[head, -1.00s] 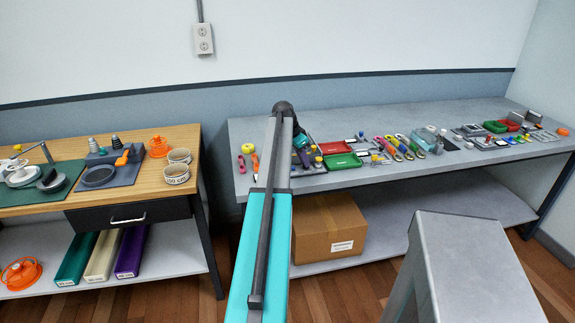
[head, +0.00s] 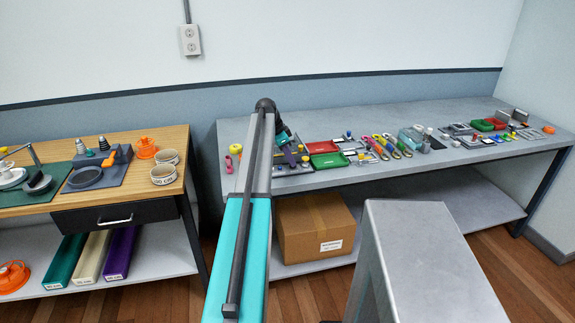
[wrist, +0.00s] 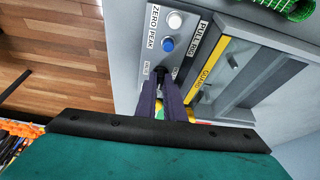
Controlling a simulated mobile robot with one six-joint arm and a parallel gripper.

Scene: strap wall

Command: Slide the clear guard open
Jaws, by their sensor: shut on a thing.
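In the wrist view, a grey panel is labelled PULL RIG, with a yellow strip (wrist: 208,72) marked GUARD beside a recessed grey bay (wrist: 238,75). Any clear sheet over the bay is hard to make out.
A white button (wrist: 174,20) and a blue button (wrist: 168,44) sit close to the fingers. On the grey bench (head: 450,112), red (head: 322,147) and green trays and several coloured tools lie to the right. A cardboard box (head: 312,228) is on the shelf below.

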